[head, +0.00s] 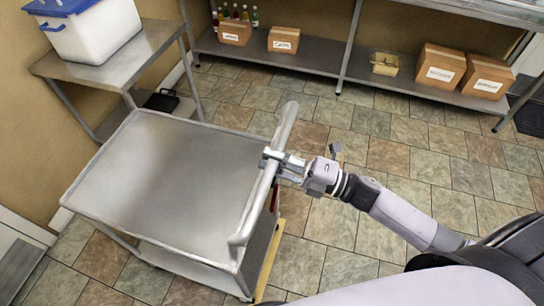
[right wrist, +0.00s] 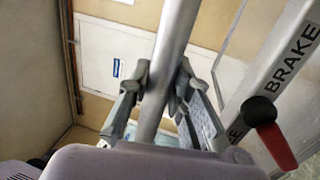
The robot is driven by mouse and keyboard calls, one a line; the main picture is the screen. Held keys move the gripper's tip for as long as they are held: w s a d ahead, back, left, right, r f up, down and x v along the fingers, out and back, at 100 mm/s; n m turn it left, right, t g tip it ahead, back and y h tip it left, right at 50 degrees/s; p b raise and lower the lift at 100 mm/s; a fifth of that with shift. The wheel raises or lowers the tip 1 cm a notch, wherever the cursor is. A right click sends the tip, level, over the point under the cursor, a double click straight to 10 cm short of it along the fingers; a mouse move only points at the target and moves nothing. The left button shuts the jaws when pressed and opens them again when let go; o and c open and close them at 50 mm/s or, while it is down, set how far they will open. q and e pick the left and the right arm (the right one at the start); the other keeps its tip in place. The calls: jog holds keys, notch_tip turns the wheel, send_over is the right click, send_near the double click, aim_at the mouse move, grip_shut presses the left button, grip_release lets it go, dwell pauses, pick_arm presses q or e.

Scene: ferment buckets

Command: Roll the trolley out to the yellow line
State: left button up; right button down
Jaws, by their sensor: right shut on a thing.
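The grey metal trolley (head: 160,180) stands at the left of the head view, with an empty flat top and a lower shelf. Its push handle (head: 263,190) runs along its right side. My right gripper (head: 272,161) is shut on the handle bar; in the right wrist view its fingers lie on either side of the bar (right wrist: 172,40). A red-knobbed lever (right wrist: 268,125) sits beside a "BRAKE" label on the trolley. The yellow line (head: 268,262) shows on the floor just right of the trolley, partly hidden by it. My left gripper is out of view.
A metal side table (head: 110,65) with a white, blue-lidded bucket (head: 92,30) stands behind the trolley. A shelf (head: 330,60) along the back wall holds cardboard boxes (head: 440,68) and bottles. The tiled floor between shelf and trolley is clear.

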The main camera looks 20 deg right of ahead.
jog(key=shift+f, duration=0.1)
jog(key=c, duration=1.4)
grip_release()
jog(key=shift+c, duration=0.2)
jog(key=v, duration=1.2)
jog(key=shift+a, duration=0.1)
